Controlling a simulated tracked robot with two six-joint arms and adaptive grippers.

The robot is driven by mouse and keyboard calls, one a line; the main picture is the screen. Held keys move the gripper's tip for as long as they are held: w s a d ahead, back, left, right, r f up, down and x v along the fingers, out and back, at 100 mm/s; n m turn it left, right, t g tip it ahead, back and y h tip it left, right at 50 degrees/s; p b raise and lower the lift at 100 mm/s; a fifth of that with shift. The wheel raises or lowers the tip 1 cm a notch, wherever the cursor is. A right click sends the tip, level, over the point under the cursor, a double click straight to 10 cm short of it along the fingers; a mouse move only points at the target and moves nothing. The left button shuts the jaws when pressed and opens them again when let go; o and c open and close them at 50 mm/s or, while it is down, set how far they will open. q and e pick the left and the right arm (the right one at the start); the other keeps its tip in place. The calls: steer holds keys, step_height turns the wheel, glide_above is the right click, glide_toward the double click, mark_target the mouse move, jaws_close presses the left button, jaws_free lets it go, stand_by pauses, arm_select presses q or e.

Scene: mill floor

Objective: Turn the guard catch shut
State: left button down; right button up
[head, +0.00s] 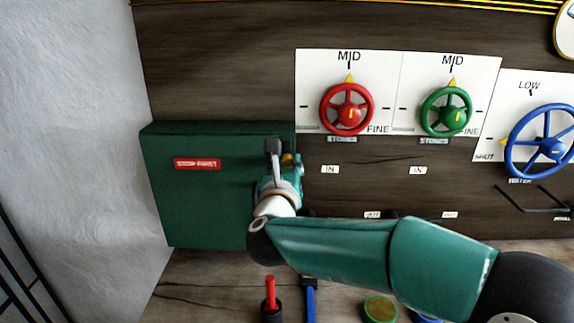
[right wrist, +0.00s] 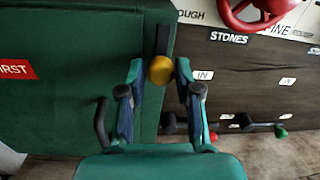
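The guard is a large dark green box (head: 205,205) on the left of the wall, with a red label (head: 197,164) ending in "FIRST". At its right edge is the catch, a yellow knob (right wrist: 160,71) with a dark upright bar (right wrist: 162,40) just above it. In the head view the knob (head: 288,159) is partly hidden by my right gripper (head: 282,152). In the right wrist view my right gripper (right wrist: 160,66) is open, one finger on each side of the knob, with a gap showing at both sides. My left gripper is not in view.
Red (head: 347,110), green (head: 446,112) and blue (head: 541,147) handwheels are on white plates to the right. Dark levers with coloured ends (right wrist: 281,133) stick out below. A red-handled tool (head: 270,294) stands in a dark holder at the bottom. A white wall (head: 75,110) is at left.

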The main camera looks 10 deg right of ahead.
jaws_close()
